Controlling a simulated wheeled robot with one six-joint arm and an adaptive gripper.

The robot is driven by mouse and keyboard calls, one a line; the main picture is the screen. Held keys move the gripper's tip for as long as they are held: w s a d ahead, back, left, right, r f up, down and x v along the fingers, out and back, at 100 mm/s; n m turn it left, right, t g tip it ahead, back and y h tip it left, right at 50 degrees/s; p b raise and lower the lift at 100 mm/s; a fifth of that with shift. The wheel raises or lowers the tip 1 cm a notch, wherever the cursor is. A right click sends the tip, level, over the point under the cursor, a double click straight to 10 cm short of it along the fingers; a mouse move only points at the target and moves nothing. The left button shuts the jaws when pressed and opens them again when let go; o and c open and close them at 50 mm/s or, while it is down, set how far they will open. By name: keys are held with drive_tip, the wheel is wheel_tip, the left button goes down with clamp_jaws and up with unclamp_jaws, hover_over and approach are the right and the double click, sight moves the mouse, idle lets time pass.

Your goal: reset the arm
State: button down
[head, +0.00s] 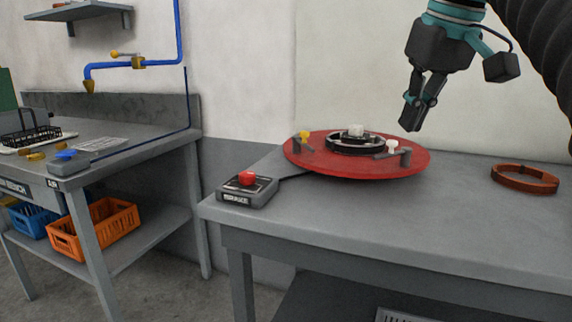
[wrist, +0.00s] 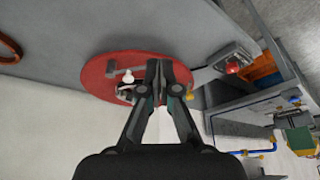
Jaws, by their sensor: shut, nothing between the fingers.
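My gripper (head: 413,127) hangs from my arm at the upper right of the head view. Its fingers point down, above and just behind the right part of the red round plate. The fingers are shut with nothing between them, apart from everything below. In the wrist view my gripper (wrist: 161,66) covers the middle of the plate. My arm is bent, with a dark ribbed hose at the right edge.
The red plate (head: 315,160) bears a black ring, a white piece and small posts. A red-button box (head: 247,187) sits front left. A bench (head: 140,140) with crates stands left.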

drive_tip(key=s+f+m, duration=0.1)
drive_tip(key=s+f, duration=0.3)
drive_tip(key=f, duration=0.7)
drive_tip(key=s+a+f+m+t, duration=0.1)
drive_tip(key=s+f, duration=0.3)
drive_tip(key=f, duration=0.8)
drive_tip(key=s+a+f+m+h, duration=0.1)
drive_tip(key=s+f, duration=0.3)
drive_tip(key=f, duration=0.8)
drive_tip(key=shift+s+a+t, duration=0.2)
drive_tip(key=shift+a+t, duration=0.05)
drive_tip(key=shift+t, duration=0.05)
drive_tip(key=shift+f, duration=0.1)
